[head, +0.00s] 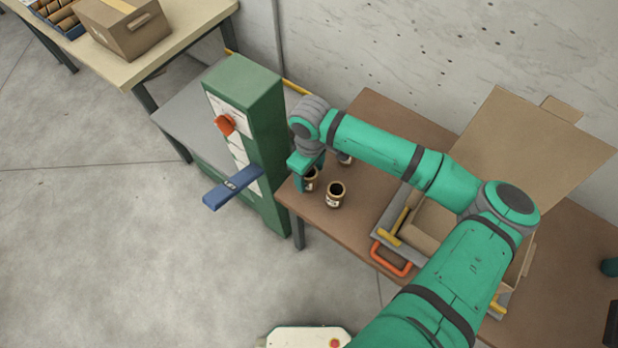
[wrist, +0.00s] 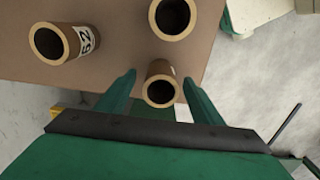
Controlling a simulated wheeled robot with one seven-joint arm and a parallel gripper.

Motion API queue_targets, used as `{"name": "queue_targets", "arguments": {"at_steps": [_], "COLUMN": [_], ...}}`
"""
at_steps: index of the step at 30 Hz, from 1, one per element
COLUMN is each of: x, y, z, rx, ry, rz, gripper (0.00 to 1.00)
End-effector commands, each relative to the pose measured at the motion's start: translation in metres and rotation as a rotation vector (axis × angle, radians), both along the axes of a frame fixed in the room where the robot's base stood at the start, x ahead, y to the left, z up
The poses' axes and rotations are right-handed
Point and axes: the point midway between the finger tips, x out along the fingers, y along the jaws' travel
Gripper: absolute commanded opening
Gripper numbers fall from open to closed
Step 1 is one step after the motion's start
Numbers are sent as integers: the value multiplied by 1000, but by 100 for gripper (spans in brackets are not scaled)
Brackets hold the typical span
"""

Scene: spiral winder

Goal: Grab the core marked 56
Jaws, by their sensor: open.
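Three short brown cardboard cores stand on the brown table. In the wrist view one core (wrist: 160,88) is between my open gripper's fingers (wrist: 160,77), with a gap visible on each side. In the head view that core (head: 311,184) is partly hidden by my gripper (head: 308,176). A second core (head: 335,197) stands to its right with a white label too small to read. A third core (head: 345,160) is mostly hidden behind my arm. In the wrist view one core (wrist: 62,43) at left shows a label that looks like 62; another core (wrist: 172,18) is at the top. I cannot read 56 on any core.
The brown table (head: 375,118) ends just left of the cores. A green machine (head: 258,110) with a blue lever (head: 232,187) stands close by. An open cardboard box (head: 432,222) is on the right. Bare floor (head: 130,250) lies at left.

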Motion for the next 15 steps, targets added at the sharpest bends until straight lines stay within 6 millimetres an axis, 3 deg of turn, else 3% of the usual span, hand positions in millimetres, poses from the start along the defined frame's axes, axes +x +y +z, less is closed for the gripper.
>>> {"name": "queue_targets", "arguments": {"at_steps": [6, 15], "x": [-1, -1], "y": [2, 3], "z": [-29, -36], "rx": [-1, 1], "ry": [1, -1], "rz": [-3, -1], "gripper": [61, 61]}}
